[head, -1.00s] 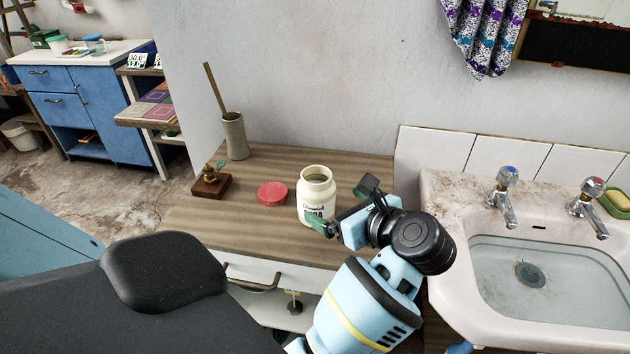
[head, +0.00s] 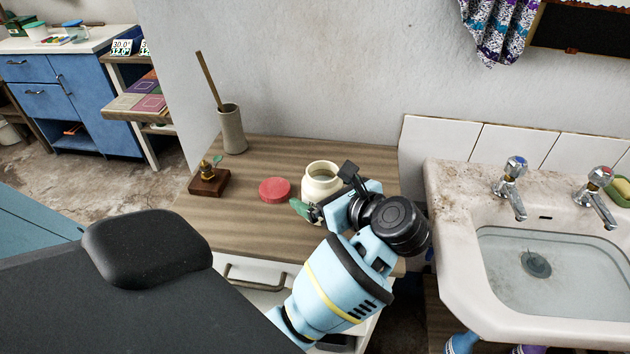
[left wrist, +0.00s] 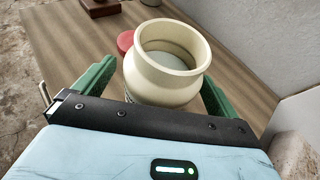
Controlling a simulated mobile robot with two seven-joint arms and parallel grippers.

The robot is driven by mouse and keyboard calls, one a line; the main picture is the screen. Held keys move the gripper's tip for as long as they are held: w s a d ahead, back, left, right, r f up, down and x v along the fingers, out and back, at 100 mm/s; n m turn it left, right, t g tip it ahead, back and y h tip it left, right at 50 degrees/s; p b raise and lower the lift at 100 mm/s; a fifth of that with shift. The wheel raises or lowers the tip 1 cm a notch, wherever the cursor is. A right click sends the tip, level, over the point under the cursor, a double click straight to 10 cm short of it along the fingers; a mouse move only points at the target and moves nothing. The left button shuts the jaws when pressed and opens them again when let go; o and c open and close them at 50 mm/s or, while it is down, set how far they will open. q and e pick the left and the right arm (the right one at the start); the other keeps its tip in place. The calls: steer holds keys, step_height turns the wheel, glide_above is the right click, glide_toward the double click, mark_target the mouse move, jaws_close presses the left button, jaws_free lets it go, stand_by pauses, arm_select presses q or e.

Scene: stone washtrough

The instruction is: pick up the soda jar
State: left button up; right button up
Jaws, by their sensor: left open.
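The soda jar (head: 321,181) is a cream, open-topped jar standing upright on the wooden cabinet top (head: 240,215). Its lower part is hidden behind my gripper in the head view. In the left wrist view the jar (left wrist: 165,70) stands between the two green fingers, with its wide mouth facing up and pale contents inside. My left gripper (head: 322,200) is open, with one finger on each side of the jar. I cannot tell whether either finger touches it. My right gripper is not in view.
A red lid (head: 274,189) lies left of the jar. A small wooden block with a brass piece (head: 209,181) and a grey pot holding a stick (head: 232,130) stand farther left. A stone basin with water (head: 540,250) is at right. The wall is behind.

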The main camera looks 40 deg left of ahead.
arm_select(q)
steer(key=shift+w+a+f, duration=0.15)
steer(key=shift+a+f, duration=0.15)
steer(key=shift+a, duration=0.25)
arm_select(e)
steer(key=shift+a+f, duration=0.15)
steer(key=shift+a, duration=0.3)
arm_select(q)
steer(key=shift+d, duration=0.1)
steer(key=shift+c, duration=0.5)
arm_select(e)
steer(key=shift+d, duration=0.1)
arm_select(q)
steer(key=shift+c, duration=1.1)
steer(key=shift+r, duration=0.1)
steer(key=c, duration=1.1)
step_height(320, 180, up, 18)
steer(key=shift+p, duration=0.35)
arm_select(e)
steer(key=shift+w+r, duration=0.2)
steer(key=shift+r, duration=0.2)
